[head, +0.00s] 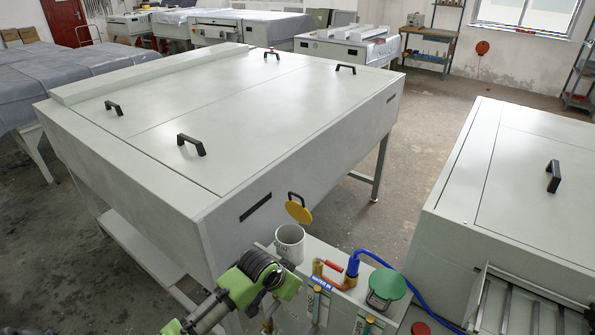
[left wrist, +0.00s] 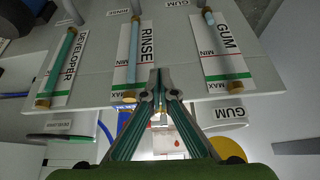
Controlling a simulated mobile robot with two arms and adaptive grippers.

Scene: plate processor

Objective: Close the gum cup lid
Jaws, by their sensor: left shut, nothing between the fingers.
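The gum cup (head: 289,243) is a white cup at the front left corner of the tank unit in the head view. Its yellow lid (head: 299,212) stands open and tilted up behind the rim, with a black handle on it. A yellow piece, apparently the lid (left wrist: 229,150), shows at the lower right of the left wrist view, partly cut by my gripper body. My left gripper (left wrist: 158,88) is shut and empty, in front of the gauge panel near the RINSE and GUM labels. In the head view its fingers (head: 268,318) point down, below and left of the cup, apart from it.
A green lid (head: 388,284) and a red cap (head: 420,328) lie to the right on the unit. An orange-and-blue pipe with a red lever (head: 332,267) stands beside the cup. The large grey processor (head: 230,110) rises close behind. Gauge tubes (left wrist: 216,42) line the panel.

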